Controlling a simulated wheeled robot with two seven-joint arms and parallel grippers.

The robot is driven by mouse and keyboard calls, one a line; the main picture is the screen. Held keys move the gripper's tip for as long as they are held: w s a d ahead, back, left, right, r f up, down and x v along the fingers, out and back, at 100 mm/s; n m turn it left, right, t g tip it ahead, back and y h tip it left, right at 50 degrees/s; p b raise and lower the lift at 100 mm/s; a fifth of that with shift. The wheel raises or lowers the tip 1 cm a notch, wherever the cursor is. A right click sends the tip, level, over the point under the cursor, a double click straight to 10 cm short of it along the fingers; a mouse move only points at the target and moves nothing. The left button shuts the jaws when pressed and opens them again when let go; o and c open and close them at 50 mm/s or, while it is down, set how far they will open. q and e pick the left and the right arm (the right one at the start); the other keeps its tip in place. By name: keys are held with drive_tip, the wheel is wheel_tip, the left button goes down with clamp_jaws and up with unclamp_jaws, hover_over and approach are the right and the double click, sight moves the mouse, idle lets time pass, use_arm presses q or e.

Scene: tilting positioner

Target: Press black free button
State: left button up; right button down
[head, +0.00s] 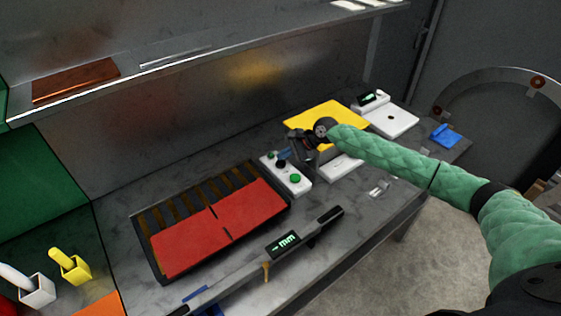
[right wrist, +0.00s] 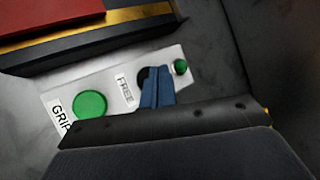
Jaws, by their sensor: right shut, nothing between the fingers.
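A white button panel (head: 289,180) stands on the bench right of the black-and-red tray. In the right wrist view the panel (right wrist: 118,98) carries a large green button (right wrist: 90,105) by a GRIP label. A black button (right wrist: 142,76) sits by a FREE label, partly hidden behind my fingertips. A small green lamp or button (right wrist: 181,67) is at the panel's end. My right gripper (head: 283,160) is shut and empty, its blue fingertips (right wrist: 156,90) over the black button's right side. I cannot tell whether they touch it. My left gripper is not in view.
The tray (head: 141,228) holds red plates (head: 190,245). A yellow plate (head: 345,112) is behind my right wrist. A long gauge marked mm (head: 285,243) lies along the front edge. A shelf (head: 200,62) overhangs the back. White devices (head: 392,122) stand at right.

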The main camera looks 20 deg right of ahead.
sight(284, 163)
wheel_tip(284, 163, up, 5)
drive_tip(key=p, duration=0.4)
drive_tip(key=shift+p, duration=0.35)
idle(0.8)
